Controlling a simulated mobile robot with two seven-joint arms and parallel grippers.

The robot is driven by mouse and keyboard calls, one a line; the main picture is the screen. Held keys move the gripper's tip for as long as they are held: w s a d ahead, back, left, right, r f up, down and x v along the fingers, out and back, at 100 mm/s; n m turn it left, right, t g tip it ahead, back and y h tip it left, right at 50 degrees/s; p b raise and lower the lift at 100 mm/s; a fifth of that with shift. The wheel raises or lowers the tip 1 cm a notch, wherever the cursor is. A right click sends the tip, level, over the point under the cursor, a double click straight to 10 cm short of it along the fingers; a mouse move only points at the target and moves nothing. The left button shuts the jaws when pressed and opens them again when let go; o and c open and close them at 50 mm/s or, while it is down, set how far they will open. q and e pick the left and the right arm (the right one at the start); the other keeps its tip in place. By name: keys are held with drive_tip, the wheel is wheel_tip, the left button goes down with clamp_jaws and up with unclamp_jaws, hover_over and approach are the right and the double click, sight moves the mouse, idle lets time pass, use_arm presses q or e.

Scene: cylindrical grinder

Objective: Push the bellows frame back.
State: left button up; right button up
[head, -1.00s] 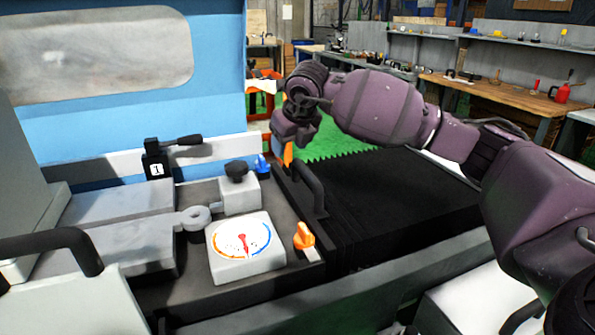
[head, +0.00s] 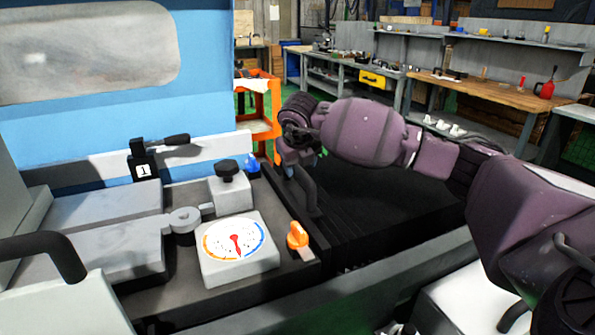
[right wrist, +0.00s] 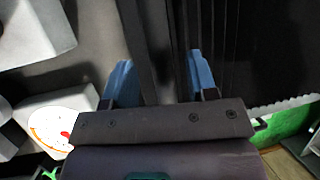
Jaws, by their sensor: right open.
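The bellows frame (head: 318,232) is a dark bar at the left end of the black pleated bellows (head: 390,205). A black handle (head: 306,188) stands up from it. My right gripper (head: 296,168) is lowered at the far end of this handle. In the right wrist view its two blue fingers (right wrist: 161,78) are apart. A dark bar (right wrist: 146,45) and some bellows folds (right wrist: 177,35) show between them; I cannot tell whether either finger touches. My left gripper is out of view.
Left of the frame are a dial gauge (head: 236,248), an orange knob (head: 298,236), a black knob (head: 227,170) and a blue knob (head: 252,165). A grey rail (head: 345,300) runs along the near side. The bellows' top is clear beneath my right arm.

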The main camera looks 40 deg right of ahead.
drive_tip(key=shift+x, duration=1.15)
drive_tip(key=shift+c, duration=0.2)
clamp_jaws()
drive_tip(key=shift+d, duration=0.1)
